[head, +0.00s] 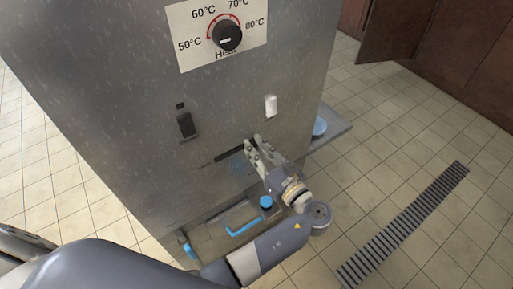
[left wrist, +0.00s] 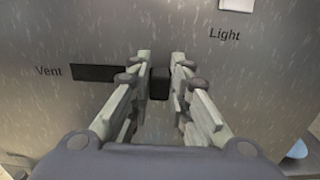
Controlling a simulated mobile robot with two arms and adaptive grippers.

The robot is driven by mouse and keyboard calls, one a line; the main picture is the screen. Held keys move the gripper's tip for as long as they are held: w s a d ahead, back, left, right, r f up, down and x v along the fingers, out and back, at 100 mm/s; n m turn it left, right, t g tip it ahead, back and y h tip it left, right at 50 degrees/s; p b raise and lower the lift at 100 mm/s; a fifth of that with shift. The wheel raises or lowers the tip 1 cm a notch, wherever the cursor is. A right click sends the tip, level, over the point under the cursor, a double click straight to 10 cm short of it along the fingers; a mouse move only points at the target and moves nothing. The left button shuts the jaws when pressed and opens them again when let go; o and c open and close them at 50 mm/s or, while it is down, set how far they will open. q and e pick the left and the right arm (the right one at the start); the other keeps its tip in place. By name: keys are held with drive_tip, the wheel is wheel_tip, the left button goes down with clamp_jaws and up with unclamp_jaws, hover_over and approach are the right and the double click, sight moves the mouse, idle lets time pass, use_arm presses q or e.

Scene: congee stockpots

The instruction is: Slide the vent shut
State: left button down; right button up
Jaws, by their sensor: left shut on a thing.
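The vent on the steel cabinet front is a dark horizontal slot (head: 228,153) with a small black slider knob (left wrist: 159,85) at the right end of its visible part. In the left wrist view, the open dark part of the slot (left wrist: 97,72) lies left of the knob, beside the word Vent. My left gripper (head: 253,145) is shut on the knob, with one finger on each side of it. In the head view the fingers hide the knob. My right gripper is not in view.
Above the vent are a black rocker switch (head: 186,124), a white light switch (head: 271,105) and a heat dial (head: 227,36). Below are blue-handled parts (head: 245,227) near my arm. A floor drain grate (head: 405,225) runs along the tiles at right.

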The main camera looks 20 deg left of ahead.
sight(218, 155)
use_arm(q)
drive_tip(key=s+a+p, duration=0.1)
drive_tip(key=s+p, duration=0.1)
drive_tip(key=s+a+p, duration=0.4)
drive_tip(key=p, duration=0.1)
drive_tip(key=shift+s+a+r, duration=0.1)
drive_tip(key=shift+s+r, duration=0.1)
drive_tip(key=shift+s+a+f, duration=0.15)
drive_tip(key=shift+s+a, duration=0.15)
drive_tip(key=shift+s, duration=0.1)
drive_tip(key=shift+f, duration=0.1)
drive_tip(key=c, duration=1.5)
unclamp_jaws()
drive_tip(key=shift+a, duration=0.15)
